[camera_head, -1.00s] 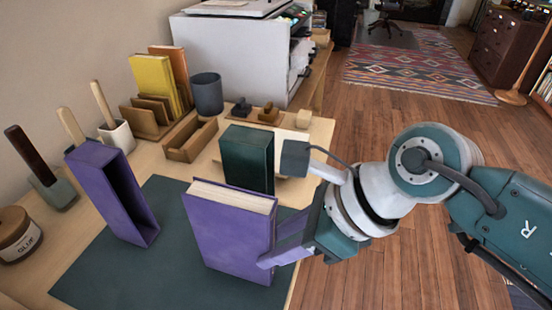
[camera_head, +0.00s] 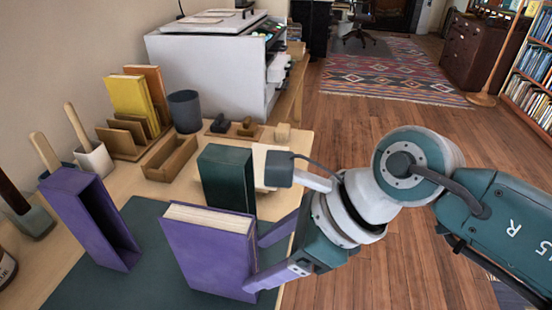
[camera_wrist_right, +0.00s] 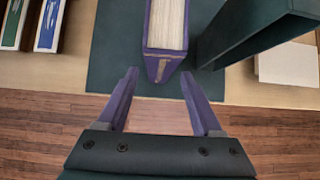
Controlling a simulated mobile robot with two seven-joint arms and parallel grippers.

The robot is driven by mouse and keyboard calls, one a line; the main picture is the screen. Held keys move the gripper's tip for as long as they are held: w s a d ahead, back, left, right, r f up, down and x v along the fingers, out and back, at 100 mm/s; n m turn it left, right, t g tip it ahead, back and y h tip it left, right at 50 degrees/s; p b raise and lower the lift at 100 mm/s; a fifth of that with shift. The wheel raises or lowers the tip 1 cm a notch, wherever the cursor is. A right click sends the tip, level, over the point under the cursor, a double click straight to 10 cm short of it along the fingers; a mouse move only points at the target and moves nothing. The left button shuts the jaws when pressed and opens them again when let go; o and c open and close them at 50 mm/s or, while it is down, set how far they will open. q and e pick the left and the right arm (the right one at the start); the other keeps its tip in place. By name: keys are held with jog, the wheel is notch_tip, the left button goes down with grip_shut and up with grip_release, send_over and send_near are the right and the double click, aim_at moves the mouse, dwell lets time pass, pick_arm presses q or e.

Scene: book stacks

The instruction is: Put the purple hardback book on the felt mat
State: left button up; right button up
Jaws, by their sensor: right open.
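The purple hardback book (camera_head: 212,250) stands upright on the dark felt mat (camera_head: 130,285), its cream page edges facing up. It also shows in the right wrist view (camera_wrist_right: 165,50). My right gripper (camera_head: 257,266) is open at the book's near right end. In the right wrist view its two fingers (camera_wrist_right: 160,74) are spread to either side of the book's end, with visible gaps, and do not grip it. My left gripper is not in view.
An empty purple slipcase (camera_head: 92,220) stands on the mat to the left. A dark green upright box or book (camera_head: 227,180) stands close behind the purple book. A wooden tray (camera_head: 170,158), grey cup (camera_head: 185,110) and printer (camera_head: 210,65) are farther back. Open floor lies right.

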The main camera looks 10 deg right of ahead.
jog(key=p+v, duration=0.2)
jog(key=v, duration=0.9)
jog(key=w+a+r+m+t+y, duration=0.1)
jog(key=a+r+m+t+y, duration=0.35)
jog(key=r, duration=0.35)
jog(key=w+a+r+m+t+y, duration=0.2)
jog(key=a+r+m+t+y, duration=0.15)
jog(key=r+m, duration=0.4)
jog(key=w+d+r+m+t+h, duration=0.25)
jog(key=d+m+t+h, duration=0.2)
jog(key=m, duration=0.25)
jog(key=w+d+r+m+t+h, duration=0.1)
jog(key=d+r+m+t+h, duration=0.2)
jog(key=d+m+t, duration=0.3)
jog(key=s+d+f+m+g+h, duration=0.35)
jog(key=d+f+m+h, duration=0.2)
jog(key=m, duration=0.35)
jog(key=s+d+f+m+g+h, duration=0.2)
jog(key=d+f+m+g+h, duration=0.25)
jog(key=d+f+m, duration=0.35)
jog(key=s+a+f+m+g+y, duration=0.1)
jog(key=s+a+f+m+g, duration=0.1)
jog(key=s, duration=0.6)
jog(key=s+a+f+m+g+y, duration=0.1)
jog(key=s+a+f+m+g, duration=0.2)
jog(key=s+f+g, duration=0.4)
jog(key=shift+s+a+m+y, duration=0.2)
jog(key=shift+s+m+y, duration=0.15)
jog(key=shift+s+m, duration=0.4)
